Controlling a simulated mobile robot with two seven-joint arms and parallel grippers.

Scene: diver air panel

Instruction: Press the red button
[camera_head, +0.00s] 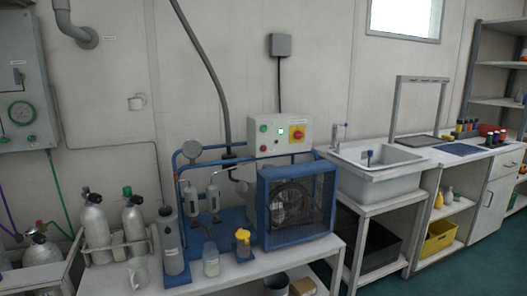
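A pale control box (279,137) is mounted above the blue compressor frame, in the middle of the head view. Neither of my grippers is in view, and nothing covers the box's front.
The box stands behind a blue-framed fan (292,203) on a white bench (235,272). Gas cylinders (133,222), a grey bottle (170,241) and a jar (211,260) stand to the left. A sink (377,171) is to the right. A gauge panel (22,90) hangs far left.

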